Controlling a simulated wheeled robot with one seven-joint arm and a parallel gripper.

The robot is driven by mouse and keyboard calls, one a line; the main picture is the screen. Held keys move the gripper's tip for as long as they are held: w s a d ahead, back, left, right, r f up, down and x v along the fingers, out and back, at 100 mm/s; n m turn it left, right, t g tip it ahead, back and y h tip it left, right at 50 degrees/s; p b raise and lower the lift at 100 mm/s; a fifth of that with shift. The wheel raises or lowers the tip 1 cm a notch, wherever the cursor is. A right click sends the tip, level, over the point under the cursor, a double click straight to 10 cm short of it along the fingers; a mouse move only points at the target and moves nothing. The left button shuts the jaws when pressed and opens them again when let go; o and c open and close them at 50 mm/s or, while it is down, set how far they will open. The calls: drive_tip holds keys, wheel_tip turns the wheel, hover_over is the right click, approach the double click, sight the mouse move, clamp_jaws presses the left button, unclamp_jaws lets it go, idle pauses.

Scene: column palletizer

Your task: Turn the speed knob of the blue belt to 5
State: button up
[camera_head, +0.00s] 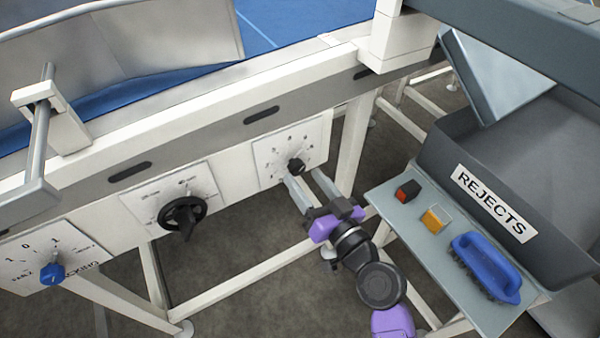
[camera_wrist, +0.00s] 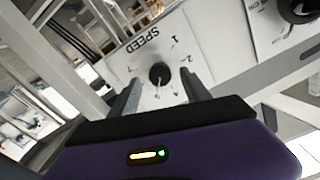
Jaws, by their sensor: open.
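The speed knob (camera_head: 296,166) is a small black round knob on a white numbered plate (camera_head: 262,152), on the side of the blue belt's (camera_head: 150,92) frame. In the wrist view the knob (camera_wrist: 159,73) sits on the plate marked SPEED (camera_wrist: 140,45), with 1 and 2 readable beside it. My gripper (camera_head: 303,182) is at this plate from below, its fingers apart. In the wrist view my gripper (camera_wrist: 163,88) has one finger on each side of the knob, with gaps showing. I cannot read the knob's setting.
A large black rotary switch (camera_head: 182,214) and a blue knob (camera_head: 52,273) are on plates to the left. To the right, a shelf (camera_head: 385,198) holds a blue brush (camera_head: 485,266) beside the REJECTS bin (camera_head: 560,150). A white frame leg (camera_head: 354,140) stands close to my gripper.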

drive_tip(key=v, duration=0.4)
drive_tip(key=shift+b, duration=0.35)
drive_tip(key=s+d+r+m+t+h+p, duration=0.2)
drive_tip(key=s+d+m+h, duration=0.3)
drive_tip(key=s+d+h, duration=0.35)
drive_tip(key=s+d+r+n+g+p, duration=0.1)
drive_tip(key=s+d+r+n+p, duration=0.1)
drive_tip(key=s, duration=1)
drive_tip(key=s+d+r+n+g+p, duration=0.1)
drive_tip(key=s+d+r+g+p, duration=0.1)
drive_tip(key=s, duration=1.1)
drive_tip(key=shift+s+d+r+n+g+y+p, duration=0.2)
drive_tip(key=shift+s+r+n+g+y+p, duration=0.1)
drive_tip(key=shift+n+y+p, duration=0.15)
